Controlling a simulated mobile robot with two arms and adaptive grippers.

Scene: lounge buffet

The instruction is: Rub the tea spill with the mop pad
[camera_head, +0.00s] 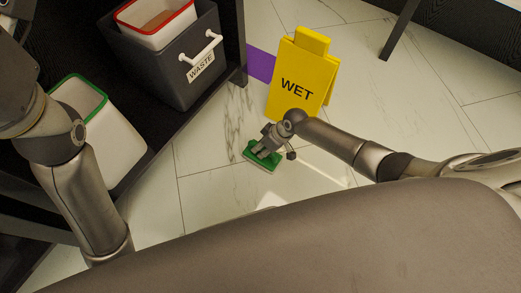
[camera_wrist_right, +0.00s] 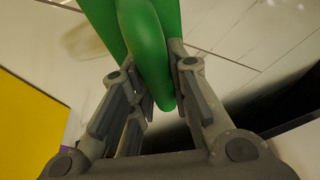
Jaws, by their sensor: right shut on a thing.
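The green mop pad (camera_head: 262,160) is on or just above the pale marble floor in the head view, below my right gripper (camera_head: 273,140). In the right wrist view my right gripper (camera_wrist_right: 155,80) is shut on the pad's green grip (camera_wrist_right: 143,45), a finger on each side. A faint brownish patch (camera_wrist_right: 86,40) shows on the floor at the upper left of that view; I cannot tell whether it is the tea spill or marble veining. No clear spill shows in the head view. My left arm is at the left, its gripper outside the picture.
A yellow WET sign (camera_head: 297,85) stands just behind the pad. A dark WASTE bin (camera_head: 175,70) and a green-rimmed white bin (camera_head: 122,140) are on a dark shelf (camera_head: 185,118) at the left. Bare floor (camera_head: 400,110) lies right of the sign.

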